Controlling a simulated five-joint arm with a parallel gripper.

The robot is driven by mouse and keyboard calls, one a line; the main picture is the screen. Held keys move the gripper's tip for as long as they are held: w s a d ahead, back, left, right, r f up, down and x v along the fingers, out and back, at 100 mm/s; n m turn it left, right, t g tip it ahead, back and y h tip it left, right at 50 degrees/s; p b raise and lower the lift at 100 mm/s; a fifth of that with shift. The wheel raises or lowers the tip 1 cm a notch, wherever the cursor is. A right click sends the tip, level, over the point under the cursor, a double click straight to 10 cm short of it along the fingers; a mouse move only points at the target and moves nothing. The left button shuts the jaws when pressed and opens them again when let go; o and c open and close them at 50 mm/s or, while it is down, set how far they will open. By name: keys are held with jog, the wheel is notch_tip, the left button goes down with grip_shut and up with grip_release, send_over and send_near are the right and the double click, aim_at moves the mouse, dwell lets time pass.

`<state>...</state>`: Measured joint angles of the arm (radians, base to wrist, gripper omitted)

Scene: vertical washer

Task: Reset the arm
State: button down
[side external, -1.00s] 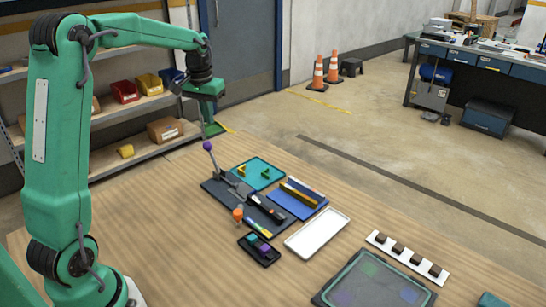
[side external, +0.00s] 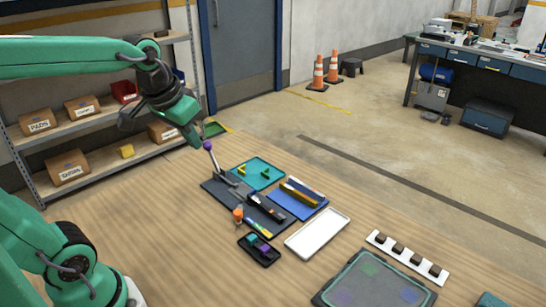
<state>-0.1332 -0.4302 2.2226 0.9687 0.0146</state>
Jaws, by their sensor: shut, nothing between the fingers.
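My green arm reaches in from the left of the side external view. My gripper (side external: 194,139) points down and to the right, close to the purple knob (side external: 207,145) on top of a tilted lever. I cannot tell whether the gripper touches the knob. The gripper is shut with nothing held. The lever stands on a dark base plate (side external: 212,190) on the wooden table.
A teal tray (side external: 262,164), a blue tray (side external: 307,211), a white tray (side external: 317,234) and a black tray (side external: 272,259) lie on the table (side external: 165,235). A dark-framed panel (side external: 375,282) is at the front right. Shelves (side external: 90,122) stand behind. The table's left part is clear.

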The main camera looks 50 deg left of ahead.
jog(key=s+d+f+m+t, duration=0.1)
jog(key=s+d+f, duration=0.2)
jog(key=s, duration=0.4)
jog(key=shift+d+h, duration=0.3)
jog(key=shift+d, duration=0.2)
